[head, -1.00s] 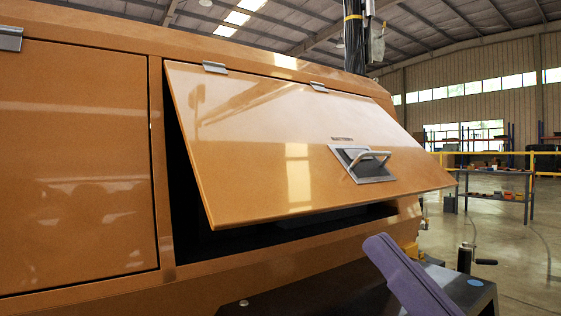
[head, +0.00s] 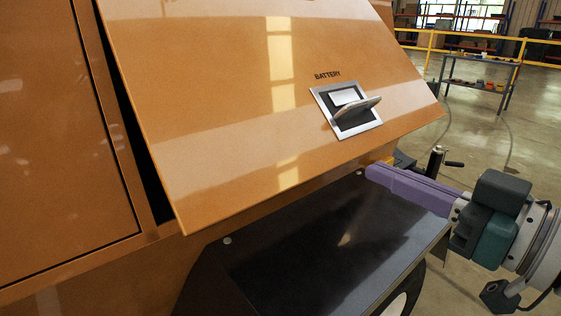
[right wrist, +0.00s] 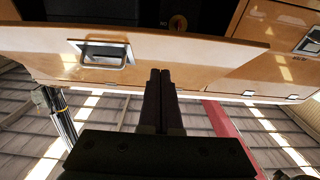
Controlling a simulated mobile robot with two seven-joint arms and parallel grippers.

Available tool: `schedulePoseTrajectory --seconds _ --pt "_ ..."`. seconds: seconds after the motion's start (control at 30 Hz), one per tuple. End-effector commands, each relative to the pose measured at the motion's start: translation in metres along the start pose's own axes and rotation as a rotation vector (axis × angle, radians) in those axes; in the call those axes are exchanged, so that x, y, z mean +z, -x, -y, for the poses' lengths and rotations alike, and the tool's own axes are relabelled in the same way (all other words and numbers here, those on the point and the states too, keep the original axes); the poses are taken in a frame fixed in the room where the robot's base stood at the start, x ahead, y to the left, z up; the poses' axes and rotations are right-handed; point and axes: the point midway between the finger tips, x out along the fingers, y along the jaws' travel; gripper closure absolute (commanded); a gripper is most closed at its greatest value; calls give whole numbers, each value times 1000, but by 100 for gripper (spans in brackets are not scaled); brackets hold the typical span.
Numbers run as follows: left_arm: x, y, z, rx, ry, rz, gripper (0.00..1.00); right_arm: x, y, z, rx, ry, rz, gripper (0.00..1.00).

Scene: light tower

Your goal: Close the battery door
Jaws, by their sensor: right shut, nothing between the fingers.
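The orange battery door (head: 230,110) is hinged at its top and stands partly open, tilted outward, with a dark gap along its left side. It carries the word BATTERY and a metal latch handle (head: 347,108) in a recessed plate. My right gripper (head: 372,173), with purple fingers, is shut and empty, just below and to the right of the door's lower edge in the head view. In the right wrist view the door (right wrist: 200,55) and latch (right wrist: 103,55) appear upside down, with the shut fingertips (right wrist: 160,75) close to the door. Contact cannot be told. My left gripper is not in view.
A black fender (head: 330,235) juts out below the door, under my right gripper. A closed orange panel (head: 50,140) is at the left. A jack crank (head: 437,160) stands behind the gripper. A blue shelf table (head: 480,80) and yellow rail (head: 430,50) are farther off.

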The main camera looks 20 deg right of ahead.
Motion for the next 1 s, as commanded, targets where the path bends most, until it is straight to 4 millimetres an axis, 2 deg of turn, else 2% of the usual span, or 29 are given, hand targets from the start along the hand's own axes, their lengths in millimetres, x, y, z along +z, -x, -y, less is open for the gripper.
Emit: schedulePoseTrajectory --seconds 0.03,0.2,0.3,0.4,0.6,0.9,1.0 --pt "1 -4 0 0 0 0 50 0 -11 0 1 0 -6 100" --pt "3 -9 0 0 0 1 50 0 -42 0 0 1 -5 100" --pt "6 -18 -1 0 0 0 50 16 -53 0 0 0 -1 100" --pt "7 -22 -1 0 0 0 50 23 -61 0 0 0 -1 100" --pt "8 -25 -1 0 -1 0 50 28 -68 0 -1 0 -1 100" --pt "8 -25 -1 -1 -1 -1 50 28 -68 0 0 0 -1 100" --pt "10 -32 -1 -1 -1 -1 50 34 -70 0 0 0 -8 100"
